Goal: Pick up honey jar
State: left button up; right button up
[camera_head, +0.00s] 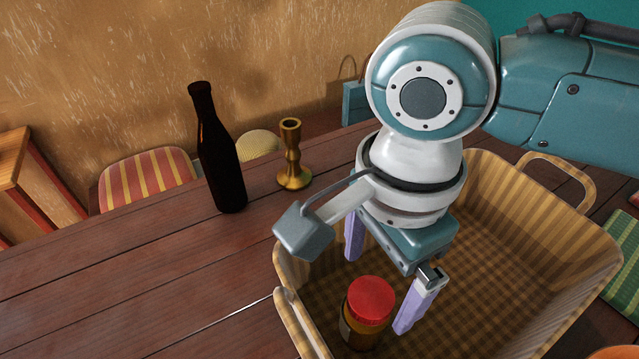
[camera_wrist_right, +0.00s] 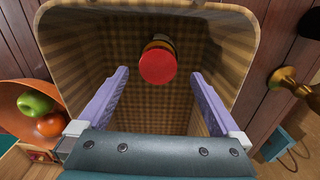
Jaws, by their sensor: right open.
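The honey jar (camera_head: 367,312) has a red lid and an amber body with a label. It stands in the near left part of the woven basket (camera_head: 575,262). My right gripper (camera_head: 378,292) is open, its two purple fingers pointing down into the basket, beside and behind the jar in the head view. In the right wrist view the jar (camera_wrist_right: 158,63) shows beyond the fingertips, roughly centred between the two open fingers (camera_wrist_right: 157,80). Nothing is between the fingers. My left gripper is not in view.
A dark bottle (camera_head: 220,160) and a brass candlestick (camera_head: 292,160) stand on the wooden table (camera_head: 130,270) left of the basket. An orange bowl (camera_wrist_right: 22,95) with a green and an orange fruit is beside the basket in the wrist view. The table's left part is clear.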

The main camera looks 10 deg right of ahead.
jog(key=f, duration=0.2)
jog(key=shift+s+d+f+b, duration=0.15)
jog(key=shift+d+f+b, duration=0.05)
jog(key=shift+f+b, duration=0.15)
jog(key=f, duration=0.1)
jog(key=f+b, duration=0.1)
jog(key=f, duration=0.1)
jog(key=f+b, duration=0.1)
jog(key=f, duration=0.1)
jog(key=shift+s+a+f, duration=0.1)
jog(key=shift+a+f, duration=0.15)
jog(key=shift+a, duration=0.15)
jog(key=shift+c, duration=0.4)
jog(key=c, duration=0.3)
grip_shut()
